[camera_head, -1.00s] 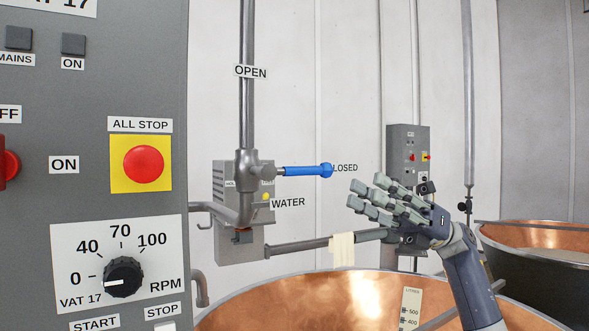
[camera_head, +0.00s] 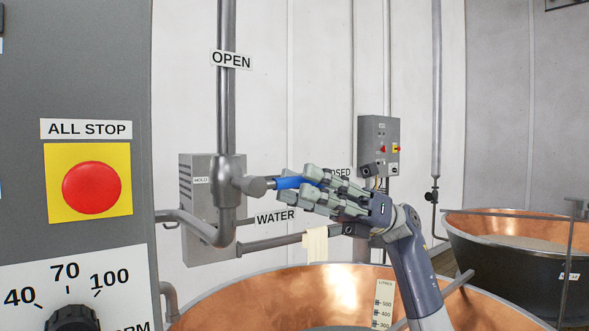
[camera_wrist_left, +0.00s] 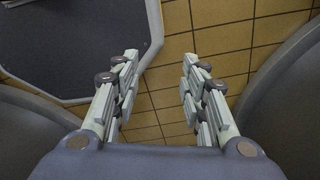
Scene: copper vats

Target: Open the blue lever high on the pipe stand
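The blue lever (camera_head: 288,183) sticks out to the right, about level, from the valve (camera_head: 229,178) on the upright pipe. The OPEN label (camera_head: 231,59) is higher on the pipe; the CLOSED label (camera_head: 341,171) is by the lever's free end, partly hidden. My right gripper (camera_head: 300,186) is at the lever's outer part, its fingers spread above and below and covering the tip. I see no clear closing on it; contact cannot be told. My left gripper (camera_wrist_left: 157,85) is open and empty over a tiled floor in the left wrist view.
A grey control panel with a red ALL STOP button (camera_head: 91,187) stands close at left. A copper vat (camera_head: 260,292) is below, another (camera_head: 510,226) at right. A cloth (camera_head: 316,244) hangs on the lower pipe.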

